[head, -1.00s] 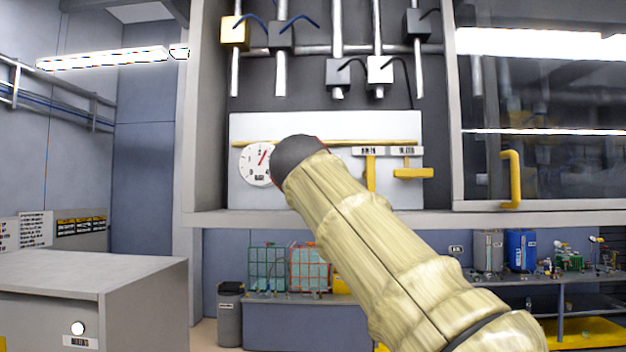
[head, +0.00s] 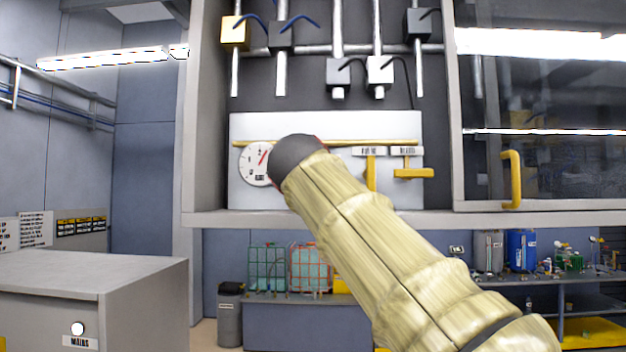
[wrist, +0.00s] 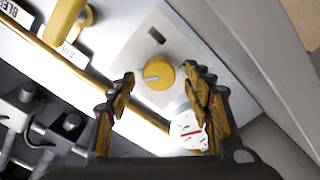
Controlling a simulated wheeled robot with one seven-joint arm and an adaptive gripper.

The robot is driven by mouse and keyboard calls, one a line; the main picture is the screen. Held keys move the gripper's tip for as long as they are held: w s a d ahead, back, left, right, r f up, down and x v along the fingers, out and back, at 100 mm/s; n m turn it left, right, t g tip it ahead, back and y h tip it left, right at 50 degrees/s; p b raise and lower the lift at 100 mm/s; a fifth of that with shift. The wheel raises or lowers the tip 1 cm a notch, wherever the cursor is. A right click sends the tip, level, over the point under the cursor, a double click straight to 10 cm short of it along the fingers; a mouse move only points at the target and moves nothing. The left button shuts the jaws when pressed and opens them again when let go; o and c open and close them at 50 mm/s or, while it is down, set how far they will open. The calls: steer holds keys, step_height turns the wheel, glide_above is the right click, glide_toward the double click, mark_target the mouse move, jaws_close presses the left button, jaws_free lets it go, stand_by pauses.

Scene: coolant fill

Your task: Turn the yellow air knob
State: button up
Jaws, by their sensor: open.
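The yellow air knob (wrist: 158,74) is a round dial on a light plate in the wrist view. My gripper (wrist: 158,80) is open, with one finger on each side of the knob in that picture. Both fingers appear apart from the knob, and the gap in depth is hard to judge. In the head view my arm and the dark wrist end (head: 297,158) cover the knob and the fingers.
A white gauge (head: 257,164) with a red needle is beside my wrist and also shows by the right finger (wrist: 188,130). Yellow valve handles (head: 413,173) and a yellow pipe (head: 345,143) are on the white panel (head: 240,125). A ledge (head: 330,218) runs below.

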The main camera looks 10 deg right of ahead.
steer(key=v, duration=1.1)
steer(key=shift+s, duration=0.1)
steer(key=s+d+f+m+g+y+b, duration=0.1)
steer(key=s+d+f+g, duration=0.35)
steer(key=f, duration=1.05)
steer(key=s+f+m+g+y+b, duration=0.1)
steer(key=s+f, duration=0.6)
steer(key=f, duration=0.8)
steer(key=s+d+f+m+g+y, duration=0.1)
steer(key=s+d+f+g+y, duration=0.35)
steer(key=f, duration=1.15)
steer(key=s+a+f+m, duration=0.1)
steer(key=s+a+f, duration=0.1)
steer(key=s+f, duration=0.4)
steer(key=s+a+f+m+g+b, duration=0.1)
steer(key=s+a+f, duration=0.1)
steer(key=s+f, duration=0.4)
step_height(320, 180, down, 4)
steer(key=shift+s+a+f+g+h, duration=0.15)
steer(key=shift+a+g+h, duration=0.15)
steer(key=shift+a+h, duration=0.15)
steer(key=shift+c, duration=0.6)
